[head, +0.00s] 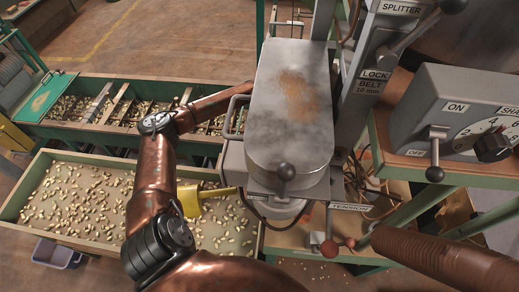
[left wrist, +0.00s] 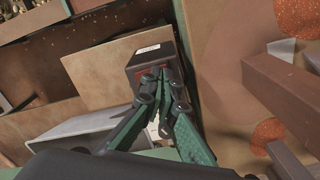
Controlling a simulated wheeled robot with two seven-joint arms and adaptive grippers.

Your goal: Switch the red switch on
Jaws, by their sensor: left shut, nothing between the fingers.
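In the left wrist view, a small dark box (left wrist: 142,64) with a white label on its top edge stands against a tan panel. A little red shows on its face, mostly hidden behind my fingertips; I cannot make out the red switch's shape or position. My left gripper (left wrist: 161,75) has green and black fingers, shut together and empty. Its tips are right in front of the box face; I cannot tell whether they touch. In the head view the left gripper is hidden behind the grey machine housing (head: 292,95). My right gripper is not in view.
A grey control box (head: 455,110) with an ON/OFF lever (head: 436,155) and a dial stands at the right. Trays of nuts (head: 35,215) lie at the left, with a yellow scoop (head: 190,200).

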